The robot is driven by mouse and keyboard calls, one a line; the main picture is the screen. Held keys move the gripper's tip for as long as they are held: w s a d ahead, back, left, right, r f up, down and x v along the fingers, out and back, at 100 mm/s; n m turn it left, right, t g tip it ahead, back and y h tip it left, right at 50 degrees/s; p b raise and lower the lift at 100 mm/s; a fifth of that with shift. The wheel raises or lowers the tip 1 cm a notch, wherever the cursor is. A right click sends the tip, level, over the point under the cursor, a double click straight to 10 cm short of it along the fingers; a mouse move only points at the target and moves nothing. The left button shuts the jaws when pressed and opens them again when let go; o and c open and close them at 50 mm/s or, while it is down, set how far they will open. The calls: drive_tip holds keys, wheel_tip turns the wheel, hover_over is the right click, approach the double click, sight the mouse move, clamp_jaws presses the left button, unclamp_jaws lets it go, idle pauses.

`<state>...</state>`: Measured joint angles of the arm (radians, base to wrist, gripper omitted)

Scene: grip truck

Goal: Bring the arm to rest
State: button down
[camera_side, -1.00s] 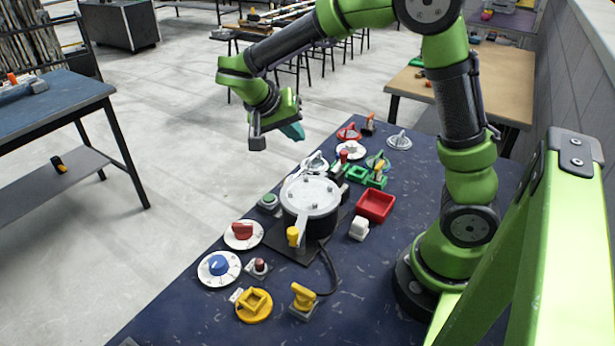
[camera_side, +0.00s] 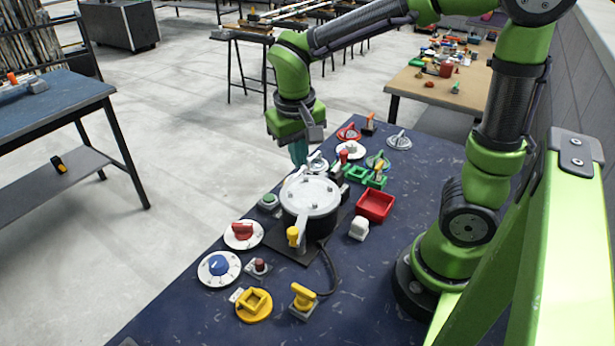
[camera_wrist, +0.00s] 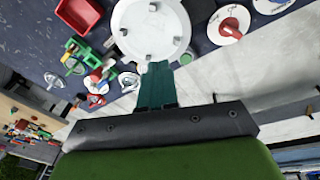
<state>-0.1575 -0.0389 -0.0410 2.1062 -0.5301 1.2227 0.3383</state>
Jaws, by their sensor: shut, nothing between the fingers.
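My gripper (camera_side: 299,153) has teal fingers and hangs pointing down above the far left edge of the dark blue table. Its fingers are together with nothing between them. In the side view the fingertips are just behind the round silver-lidded device (camera_side: 311,196), apparently above the table. The wrist view shows the teal fingers (camera_wrist: 155,84) shut, their tips overlapping the edge of the silver lid (camera_wrist: 150,28). I cannot tell the exact height above it. My green arm arches over the table from its base at the right.
A red tray (camera_side: 375,206) and a white block (camera_side: 359,228) lie to the right. A wooden table (camera_side: 470,85) stands behind.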

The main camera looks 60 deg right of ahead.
drive_tip(key=s+a+r+n+t+y, duration=0.1)
drive_tip(key=s+a+r+t+y, duration=0.2)
drive_tip(key=s+r+t, duration=0.3)
drive_tip(key=shift+s+r+y, duration=0.4)
drive_tip(key=shift+s+r, duration=0.05)
drive_tip(key=shift+s, duration=0.35)
